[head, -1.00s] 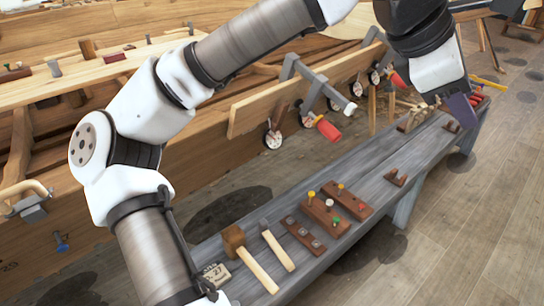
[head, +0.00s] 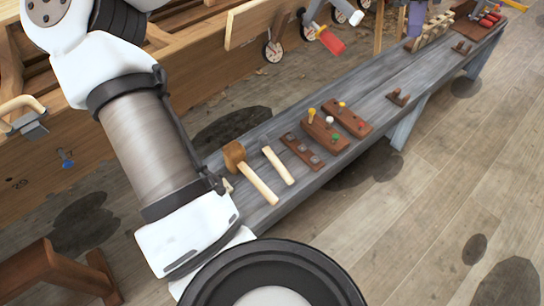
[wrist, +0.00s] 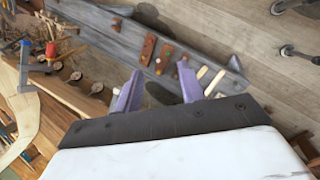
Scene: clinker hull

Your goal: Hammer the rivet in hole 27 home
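A wooden mallet (head: 236,158) with a pale handle lies on the near part of the grey bench (head: 385,95). In the head view one purple finger shows at the top edge. Hole 27 and its rivet cannot be made out; my arm covers part of the hull.
A dark plate with grey pieces (head: 302,151) and two peg blocks (head: 326,131) lie right of the hammers. A brown stool (head: 65,272) stands lower left.

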